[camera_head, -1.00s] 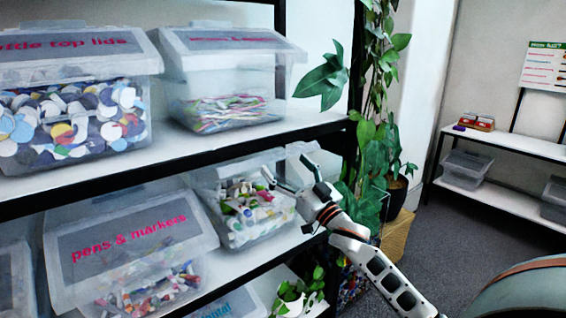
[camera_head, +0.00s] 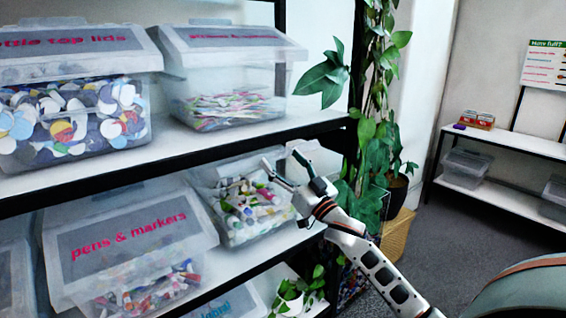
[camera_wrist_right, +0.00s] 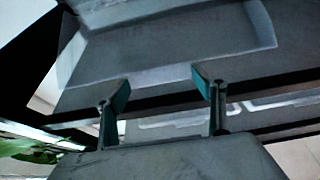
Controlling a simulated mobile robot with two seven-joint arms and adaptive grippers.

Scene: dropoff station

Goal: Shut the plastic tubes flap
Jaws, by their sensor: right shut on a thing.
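The tubes bin (camera_head: 250,215) is a clear plastic box on the lower shelf, full of small white and coloured pieces. These contents show from above in the head view. My right gripper (camera_head: 291,170) is at the bin's right front. In the right wrist view, a pale translucent panel, apparently the flap (camera_wrist_right: 170,50), stretches ahead of my right gripper (camera_wrist_right: 163,92). Its near edge comes between the two teal-padded fingers, which are shut on it with a gap as wide as that part. The flap's outline is hard to make out in the head view. My left gripper is out of view.
A lidded pens and markers bin (camera_head: 130,250) stands left of the tubes bin. The upper shelf (camera_head: 190,148), with two lidded bins, hangs close above. A plant (camera_head: 375,150) is right of the shelving. Open floor (camera_head: 455,250) lies to the right.

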